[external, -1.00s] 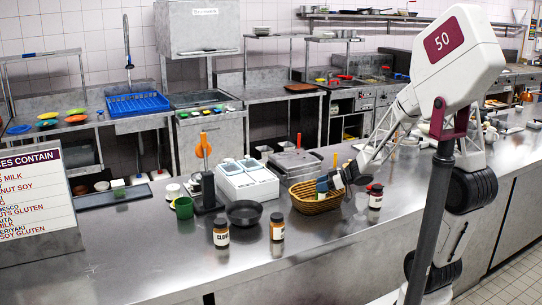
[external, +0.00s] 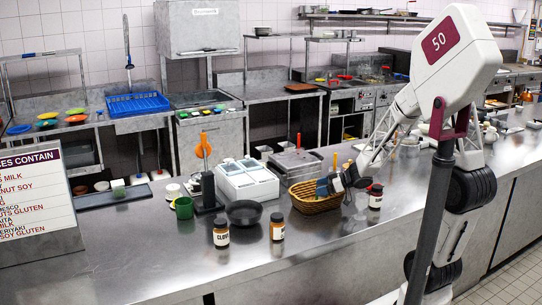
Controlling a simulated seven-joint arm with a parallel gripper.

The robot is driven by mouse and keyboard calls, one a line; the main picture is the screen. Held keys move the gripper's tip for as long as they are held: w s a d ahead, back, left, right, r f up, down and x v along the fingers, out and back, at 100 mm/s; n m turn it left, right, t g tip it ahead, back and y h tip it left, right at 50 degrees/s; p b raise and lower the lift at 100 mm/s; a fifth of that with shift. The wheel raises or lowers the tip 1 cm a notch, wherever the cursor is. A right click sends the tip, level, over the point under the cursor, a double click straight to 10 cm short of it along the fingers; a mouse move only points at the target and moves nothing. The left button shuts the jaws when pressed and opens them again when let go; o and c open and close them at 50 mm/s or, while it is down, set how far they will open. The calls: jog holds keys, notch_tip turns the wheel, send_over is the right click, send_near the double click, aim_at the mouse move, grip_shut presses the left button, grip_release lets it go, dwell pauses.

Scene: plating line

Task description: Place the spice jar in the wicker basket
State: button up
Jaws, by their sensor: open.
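The wicker basket (external: 313,204) stands on the steel counter, right of the white twin-lidded container. Dark and blue items (external: 322,188) show at its right side; I cannot tell exactly what they are. My gripper (external: 350,184) is open, low at the basket's right end, partly hidden by its own parts; nothing shows clearly between its fingers. Three labelled spice jars stand upright on the counter: a dark-lidded jar (external: 221,234) and another dark-lidded jar (external: 277,228) front left of the basket, and a red-lidded jar (external: 375,198) just right of my gripper.
A black bowl (external: 244,212) and a green cup (external: 184,208) stand left of the basket. The white container (external: 246,182) stands behind the bowl. A sign board (external: 38,200) is at the far left. The counter's front strip (external: 320,250) is clear.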

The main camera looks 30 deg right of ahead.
jog(key=shift+r, duration=0.15)
jog(key=v, duration=1.2)
dwell(0.4)
jog(key=shift+r, duration=0.1)
dwell(0.6)
jog(key=w+d+r+m+t+h, duration=0.3)
jog(key=d+r+m+t+h, duration=0.15)
jog(key=h, duration=0.35)
jog(key=s+d+r+m+g+h, duration=0.2)
jog(key=s+d+r+m+h, duration=0.15)
jog(key=s+h, duration=0.2)
jog(key=s+a+m+g+y, duration=0.1)
jog(key=s+a+g, duration=0.3)
jog(key=s, duration=0.5)
jog(key=s+a+m+g+y, duration=0.1)
jog(key=s+a+g, duration=0.3)
jog(key=s, duration=0.5)
jog(key=shift+r+m, duration=0.25)
jog(key=shift+m, duration=0.25)
